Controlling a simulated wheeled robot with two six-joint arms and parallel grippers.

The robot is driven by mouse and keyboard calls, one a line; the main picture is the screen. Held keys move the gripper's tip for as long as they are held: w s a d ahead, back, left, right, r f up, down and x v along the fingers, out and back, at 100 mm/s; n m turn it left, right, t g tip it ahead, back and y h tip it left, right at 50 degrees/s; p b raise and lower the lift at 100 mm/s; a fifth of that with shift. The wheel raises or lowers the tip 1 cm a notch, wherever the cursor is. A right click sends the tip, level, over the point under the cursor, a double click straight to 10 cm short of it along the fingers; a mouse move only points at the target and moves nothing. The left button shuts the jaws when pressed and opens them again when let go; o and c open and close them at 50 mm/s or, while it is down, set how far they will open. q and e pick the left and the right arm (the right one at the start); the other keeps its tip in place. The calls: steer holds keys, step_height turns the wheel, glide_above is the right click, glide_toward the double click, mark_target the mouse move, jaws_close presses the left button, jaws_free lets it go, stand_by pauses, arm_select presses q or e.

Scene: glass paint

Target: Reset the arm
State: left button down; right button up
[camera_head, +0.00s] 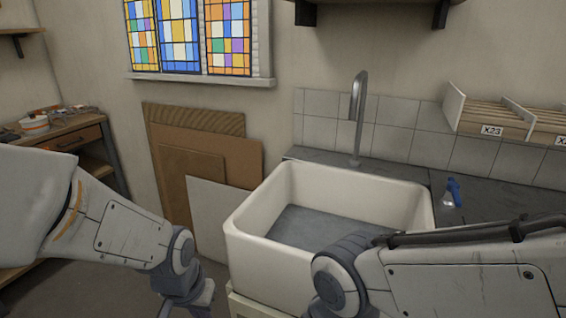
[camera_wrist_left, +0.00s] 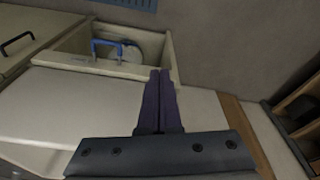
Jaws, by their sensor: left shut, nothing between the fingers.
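My left arm (camera_head: 130,237) comes in from the left in the head view and bends down at the wrist, in front of the leaning boards. My left gripper (camera_wrist_left: 160,72) shows in the left wrist view with its two dark fingers together and nothing between them. Its fingertips point toward an open compartment (camera_wrist_left: 172,78) that holds a blue-handled thing (camera_wrist_left: 108,48). My right arm (camera_head: 455,275) reaches across the lower right of the head view in front of the sink. The right gripper is out of sight.
A white sink (camera_head: 268,252) with a tall tap (camera_head: 358,115) stands in the middle. A blue spray bottle (camera_head: 452,193) stands on the dark counter (camera_head: 500,195) at right. Boards (camera_head: 222,150) lean on the wall, and a wooden workbench (camera_head: 75,135) is at left.

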arm_select(q)
steer(key=s+d+r+m+g+p, duration=0.2)
steer(key=s+d+r+m+p, duration=0.4)
steer(key=s+d+r, duration=0.4)
step_height(320, 180, up, 3)
steer(key=shift+s+d+f+h+p, duration=0.25)
steer(key=shift+s+p, duration=0.4)
steer(key=shift+s, duration=0.5)
